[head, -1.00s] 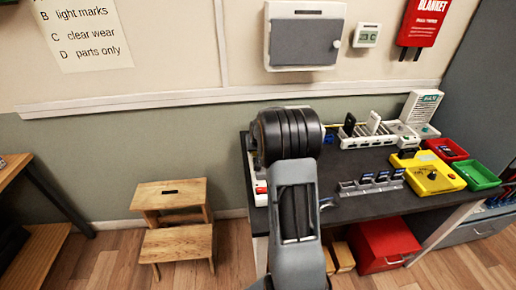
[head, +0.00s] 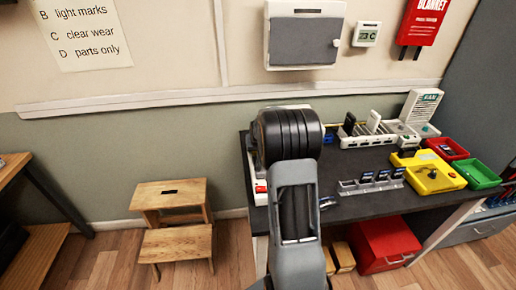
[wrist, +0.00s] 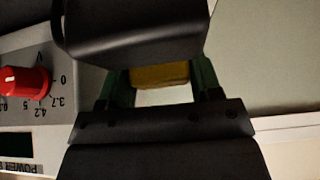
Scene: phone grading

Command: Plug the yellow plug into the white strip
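In the wrist view my gripper (wrist: 160,85) has its green fingers on both sides of a yellow block, seemingly the yellow plug (wrist: 160,74). The fingers appear to touch it. The dark gripper body hides much of the plug, and its prongs do not show. In the head view a white strip (head: 259,198) with a red switch lies along the left end of the dark table. My arm covers most of it, and hides my gripper and the plug there. I cannot tell the gap between plug and strip.
A power supply with a red knob (wrist: 24,82) is close beside my gripper in the wrist view. On the table (head: 335,212) are a phone rack (head: 367,141), a yellow box (head: 433,181), and red and green bins. A wooden step stool (head: 172,192) stands left.

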